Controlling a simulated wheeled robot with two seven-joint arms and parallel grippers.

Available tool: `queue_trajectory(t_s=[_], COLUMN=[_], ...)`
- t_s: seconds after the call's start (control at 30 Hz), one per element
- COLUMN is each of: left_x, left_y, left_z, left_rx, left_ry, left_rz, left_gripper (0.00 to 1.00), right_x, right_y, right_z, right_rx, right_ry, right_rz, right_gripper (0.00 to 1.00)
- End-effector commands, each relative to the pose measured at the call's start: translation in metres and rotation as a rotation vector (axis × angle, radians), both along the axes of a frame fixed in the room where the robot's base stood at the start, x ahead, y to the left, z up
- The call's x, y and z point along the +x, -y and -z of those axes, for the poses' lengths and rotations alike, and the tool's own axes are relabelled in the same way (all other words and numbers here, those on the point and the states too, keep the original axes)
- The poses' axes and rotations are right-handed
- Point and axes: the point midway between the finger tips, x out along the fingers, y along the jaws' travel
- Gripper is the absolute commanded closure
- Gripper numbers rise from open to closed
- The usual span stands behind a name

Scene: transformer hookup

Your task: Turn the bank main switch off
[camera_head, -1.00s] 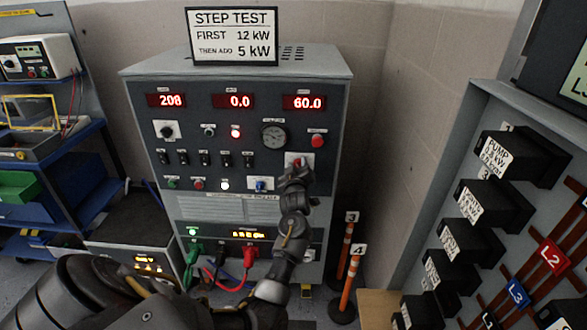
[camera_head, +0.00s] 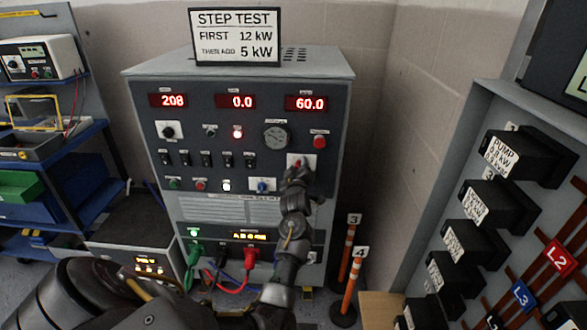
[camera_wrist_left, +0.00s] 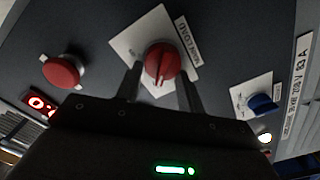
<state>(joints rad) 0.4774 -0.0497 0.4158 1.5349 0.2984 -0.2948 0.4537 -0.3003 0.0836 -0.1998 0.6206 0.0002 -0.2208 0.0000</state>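In the head view the red knob (camera_head: 298,164) sits at the lower right of the grey load bank's front panel, mostly hidden by my gripper. My left gripper (camera_head: 297,172) is right in front of it. In the left wrist view the left gripper's (camera_wrist_left: 160,80) two fingers are apart, one on each side of the knob. I cannot tell whether they touch it. My right gripper is not in view.
A red push button (camera_wrist_left: 62,71) and a blue rotary knob (camera_wrist_left: 262,104) are close to the red knob. Green, black and red cables (camera_head: 232,285) plug in low on the bank. Orange posts (camera_head: 350,285) stand at its right. A panel with black breakers (camera_head: 495,202) is at right.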

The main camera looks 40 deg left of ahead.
Motion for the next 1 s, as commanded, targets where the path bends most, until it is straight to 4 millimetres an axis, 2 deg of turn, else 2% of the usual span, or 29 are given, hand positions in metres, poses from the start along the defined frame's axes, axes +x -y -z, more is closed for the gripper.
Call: queue_trajectory(t_s=[0.03,0.17,0.53,1.0], left_x=[-0.001,0.0,-0.005,-0.072], left_y=[-0.003,-0.001,0.004,0.052], left_z=[-0.004,-0.003,0.0,-0.001], left_rx=[0.004,0.003,0.002,-0.002], left_ry=[0.007,0.004,0.001,0.003], left_rz=[-0.005,-0.003,0.0,-0.001], left_gripper=[0.57,0.4,0.4,0.4], right_x=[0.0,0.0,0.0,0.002], right_y=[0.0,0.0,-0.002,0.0], right_z=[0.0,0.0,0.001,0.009], right_rx=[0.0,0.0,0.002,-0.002], right_ry=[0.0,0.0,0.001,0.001], right_rz=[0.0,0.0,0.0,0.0], right_gripper=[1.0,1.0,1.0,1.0])
